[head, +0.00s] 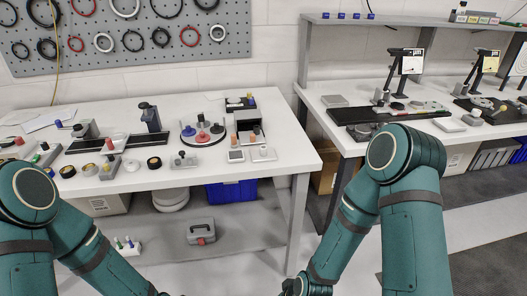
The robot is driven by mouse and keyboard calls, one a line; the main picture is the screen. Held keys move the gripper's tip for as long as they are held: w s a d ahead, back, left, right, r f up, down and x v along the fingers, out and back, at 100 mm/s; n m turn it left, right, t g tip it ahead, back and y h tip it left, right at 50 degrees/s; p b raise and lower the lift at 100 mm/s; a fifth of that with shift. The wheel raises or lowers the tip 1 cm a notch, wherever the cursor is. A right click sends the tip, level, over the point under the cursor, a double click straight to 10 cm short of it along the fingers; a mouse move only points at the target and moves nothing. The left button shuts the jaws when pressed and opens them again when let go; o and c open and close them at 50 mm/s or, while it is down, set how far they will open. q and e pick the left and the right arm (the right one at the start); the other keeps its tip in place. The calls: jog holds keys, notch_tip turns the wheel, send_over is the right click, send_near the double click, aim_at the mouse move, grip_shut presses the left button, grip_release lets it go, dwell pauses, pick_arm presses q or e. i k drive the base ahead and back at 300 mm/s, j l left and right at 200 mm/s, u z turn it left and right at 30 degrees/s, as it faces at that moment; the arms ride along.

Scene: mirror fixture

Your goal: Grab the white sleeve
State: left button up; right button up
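I cannot pick out the white sleeve with certainty; the small parts on the left white workbench (225,178) are too small to tell apart. A round turntable (203,136) there carries a few small cylinders, one of them whitish. My left and right arms come down at the two sides of the head view and run off its bottom edge.
A dark open box (249,127) stands right of the turntable. Tape rolls (154,163) and small fixtures line the bench's front. Below are a blue bin (231,191) and a grey case (201,231). A second bench (345,146) with screens stands right; a pegboard (130,30) hangs behind.

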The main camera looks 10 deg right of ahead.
aim_at(262, 149)
jog(key=i+j, duration=0.3)
jog(key=i, duration=0.2)
jog(key=i+j+z, duration=0.15)
jog(key=z, duration=0.3)
jog(key=i+j+z, duration=0.25)
jog(key=z, duration=0.25)
